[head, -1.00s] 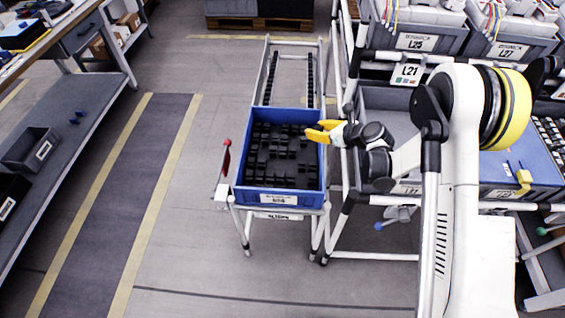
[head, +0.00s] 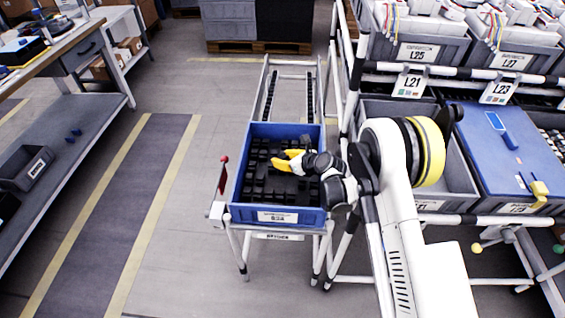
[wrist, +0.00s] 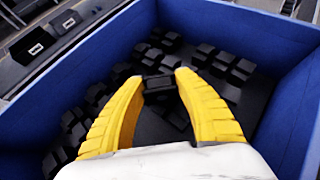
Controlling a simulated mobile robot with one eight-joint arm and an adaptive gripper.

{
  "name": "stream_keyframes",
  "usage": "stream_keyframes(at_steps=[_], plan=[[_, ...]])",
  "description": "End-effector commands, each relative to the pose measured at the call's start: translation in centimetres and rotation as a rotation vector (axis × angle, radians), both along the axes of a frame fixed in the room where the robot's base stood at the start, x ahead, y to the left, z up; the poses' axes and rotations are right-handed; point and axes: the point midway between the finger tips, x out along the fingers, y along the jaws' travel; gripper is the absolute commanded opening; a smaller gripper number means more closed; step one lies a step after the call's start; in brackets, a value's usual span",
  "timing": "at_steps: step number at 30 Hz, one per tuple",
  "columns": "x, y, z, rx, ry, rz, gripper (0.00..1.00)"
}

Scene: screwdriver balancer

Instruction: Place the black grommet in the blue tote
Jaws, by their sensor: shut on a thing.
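The blue tote (head: 238,207) stands on a white tube-frame cart and holds many small black parts. My gripper (head: 286,163) reaches over the tote from the right, with its yellow fingers above the tote's inside. In the wrist view the yellow fingers (wrist: 159,78) are closed on a black grommet (wrist: 158,84) held between their tips. The tote's blue walls (wrist: 268,40) surround it in that view. Black parts lie on the tote floor below and around the fingers. The gap between the held grommet and these parts cannot be judged exactly.
A grey shelf rack (head: 350,90) with grey bins stands close to the tote's right side. A blue-lidded crate (head: 510,150) is on the rack at right. A red-handled lever (head: 223,175) stands at the tote's left. The floor aisle at left is clear.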

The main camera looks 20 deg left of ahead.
Motion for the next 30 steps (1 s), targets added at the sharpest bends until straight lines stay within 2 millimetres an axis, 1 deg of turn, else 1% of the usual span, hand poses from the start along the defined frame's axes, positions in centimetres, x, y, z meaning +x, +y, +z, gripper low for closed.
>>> stream_keyframes(at_steps=[1,7,14,15,17,26,29,30], plan=[[0.0,0.0,-0.5,0.0,0.0,0.0,0.17],[0.0,0.0,-0.2,0.0,0.0,0.0,0.17],[0.0,0.0,-0.9,0.0,0.0,0.0,0.17],[0.0,0.0,-1.0,0.0,0.0,0.0,0.4],[0.0,0.0,-0.9,0.0,0.0,0.0,0.57],[0.0,0.0,-0.9,0.0,0.0,0.0,0.57],[0.0,0.0,-0.2,0.0,0.0,0.0,0.57],[-0.2,-0.4,0.2,0.0,0.0,-0.001,0.57]])
